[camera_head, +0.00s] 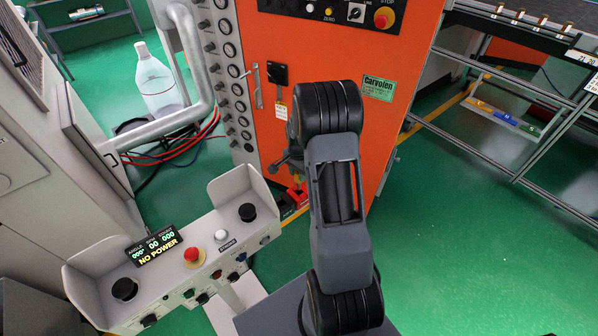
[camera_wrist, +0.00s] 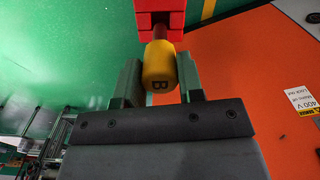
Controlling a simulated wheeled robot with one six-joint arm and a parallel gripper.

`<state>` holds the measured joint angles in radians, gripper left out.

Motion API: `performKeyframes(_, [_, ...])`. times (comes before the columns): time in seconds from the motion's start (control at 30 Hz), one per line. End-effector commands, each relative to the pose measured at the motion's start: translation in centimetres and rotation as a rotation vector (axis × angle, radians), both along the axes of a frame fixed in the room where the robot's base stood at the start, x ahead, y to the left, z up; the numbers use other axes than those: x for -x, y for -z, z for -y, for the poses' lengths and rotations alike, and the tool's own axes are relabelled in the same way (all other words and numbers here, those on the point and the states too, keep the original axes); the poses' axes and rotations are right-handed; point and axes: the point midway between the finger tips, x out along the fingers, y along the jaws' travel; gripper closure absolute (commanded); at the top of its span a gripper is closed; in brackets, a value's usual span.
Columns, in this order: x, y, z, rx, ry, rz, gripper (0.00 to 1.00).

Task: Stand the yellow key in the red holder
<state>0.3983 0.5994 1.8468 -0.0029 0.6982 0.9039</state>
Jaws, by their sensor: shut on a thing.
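The yellow key (camera_wrist: 159,67), a rounded yellow piece marked "B" on its near end, sits between the two fingers of my gripper (camera_wrist: 158,82) in the wrist view. My gripper is shut on it. The red holder (camera_wrist: 161,16) is directly beyond the key at the top of that view, in line with it. The key's far end meets or overlaps the holder in the picture; I cannot tell whether it is inside. In the head view, a small red piece (camera_head: 297,194), apparently the holder, shows low by the orange cabinet; my arm hides the key there.
The orange cabinet (camera_head: 330,55) stands right behind my arm. A grey control console (camera_head: 175,262) with knobs and a red button is at the lower left. A bent grey pipe (camera_head: 190,120) and a clear bottle (camera_head: 156,80) are further left. Green floor (camera_head: 470,220) is open at right.

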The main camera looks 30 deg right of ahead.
Motion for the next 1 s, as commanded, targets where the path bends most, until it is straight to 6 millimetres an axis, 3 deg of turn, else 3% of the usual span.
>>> performKeyframes(0.6, [0.0, 4.1, 0.0, 0.000, 0.000, 0.000, 0.90])
performKeyframes(1.0, [0.0, 4.9, 0.0, 0.001, 0.000, 0.001, 0.90])
